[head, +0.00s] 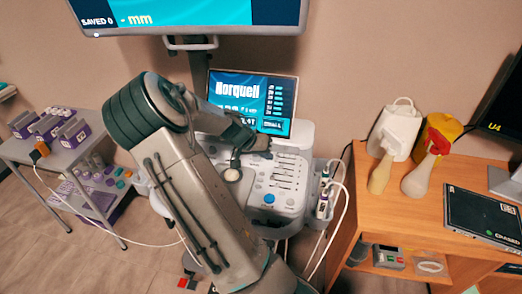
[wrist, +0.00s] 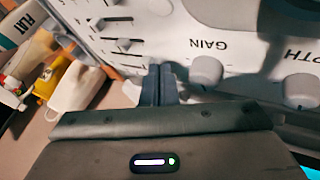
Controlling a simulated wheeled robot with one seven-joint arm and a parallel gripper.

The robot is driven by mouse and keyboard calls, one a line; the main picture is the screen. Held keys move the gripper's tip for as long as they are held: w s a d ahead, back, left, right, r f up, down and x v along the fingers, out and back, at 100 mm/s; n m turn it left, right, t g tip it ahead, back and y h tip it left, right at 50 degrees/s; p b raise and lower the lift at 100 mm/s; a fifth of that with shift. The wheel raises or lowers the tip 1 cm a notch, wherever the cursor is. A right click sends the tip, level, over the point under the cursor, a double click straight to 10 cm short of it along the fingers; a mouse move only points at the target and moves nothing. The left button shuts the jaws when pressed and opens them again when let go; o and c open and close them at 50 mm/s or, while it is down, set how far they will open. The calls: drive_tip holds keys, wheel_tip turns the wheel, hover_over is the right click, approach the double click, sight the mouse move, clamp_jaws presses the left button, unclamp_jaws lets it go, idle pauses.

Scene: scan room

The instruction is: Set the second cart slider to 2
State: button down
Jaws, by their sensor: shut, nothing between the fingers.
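The cart's control panel (head: 290,198) has a bank of several horizontal sliders (head: 286,172) on its upper right part. In the wrist view, slider slots with pale knobs (wrist: 103,45) run up the left side of the white panel. Their scale marks are too small to read, and I cannot tell which is the second. My gripper (wrist: 158,72) is shut and empty, its fingertips close to the panel between the sliders and the GAIN knob (wrist: 207,71). In the head view my gripper (head: 262,149) is over the panel's upper edge; contact cannot be told.
The cart's screen (head: 252,100) stands behind my gripper. A DEPTH knob (wrist: 300,88) sticks up at the wrist view's right. Probes and cables (head: 326,190) hang at the cart's right side. A wooden desk (head: 465,175) stands right; a grey trolley (head: 75,150) stands left.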

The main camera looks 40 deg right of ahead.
sight(285, 162)
idle(0.3)
drive_tip(key=s+d, duration=0.1)
drive_tip(key=s+d+b, duration=0.1)
drive_tip(key=s, duration=0.1)
drive_tip(key=shift+s+d+f, duration=0.1)
drive_tip(key=shift+d, duration=0.25)
drive_tip(key=p+v, duration=0.6)
drive_tip(key=v, duration=0.4)
drive_tip(key=shift+p, duration=0.35)
drive_tip(key=shift+a, duration=0.1)
